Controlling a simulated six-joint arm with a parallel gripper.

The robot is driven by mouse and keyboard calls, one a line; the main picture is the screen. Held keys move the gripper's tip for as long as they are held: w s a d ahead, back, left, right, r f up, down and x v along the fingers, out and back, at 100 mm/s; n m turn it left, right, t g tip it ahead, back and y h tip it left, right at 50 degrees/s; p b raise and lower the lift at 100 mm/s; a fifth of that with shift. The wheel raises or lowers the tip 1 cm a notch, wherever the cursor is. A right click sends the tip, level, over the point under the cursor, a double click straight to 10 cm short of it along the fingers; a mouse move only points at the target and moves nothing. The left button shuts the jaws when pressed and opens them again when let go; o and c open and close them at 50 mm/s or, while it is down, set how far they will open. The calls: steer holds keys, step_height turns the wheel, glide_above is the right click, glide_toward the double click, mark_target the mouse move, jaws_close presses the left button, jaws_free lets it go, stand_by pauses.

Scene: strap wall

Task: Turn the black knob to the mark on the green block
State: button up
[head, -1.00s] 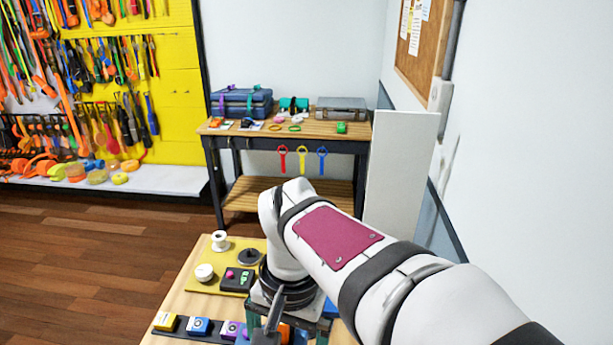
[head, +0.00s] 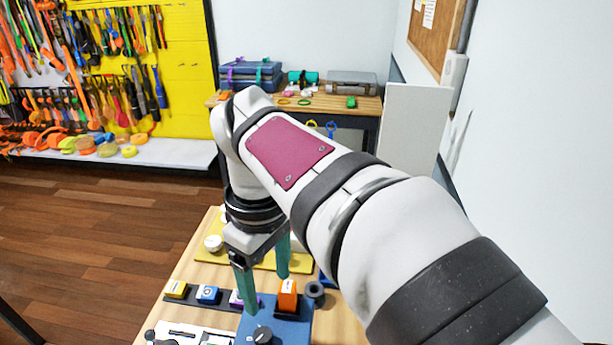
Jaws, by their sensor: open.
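A black knob (head: 263,335) sits on the top of a blue box (head: 290,331) at the bottom edge of the head view. An orange block (head: 288,295) stands at the back of that box. I cannot make out a green block with a mark; my arm and the picture's lower edge hide part of the table. My gripper (head: 266,295) points down with its two teal fingers apart and nothing seen between them. Its left finger overlaps the blue box in the picture, behind the knob. I cannot tell its height above the box.
Behind is a yellow board (head: 210,256) with a white round piece (head: 213,243). A dark ring (head: 315,293) lies right of the orange block. A white panel (head: 188,332) lies at the front left.

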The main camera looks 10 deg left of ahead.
mark_target(264, 334)
steer(key=shift+n, duration=0.8)
steer(key=f, duration=0.5)
steer(key=a+f, duration=0.1)
steer(key=f, duration=0.4)
steer(key=a+f, duration=0.1)
steer(key=f, duration=0.4)
steer(key=shift+w+a+f, duration=0.1)
steer(key=shift+w+f, duration=0.15)
steer(key=shift+w, duration=0.05)
jaws_close()
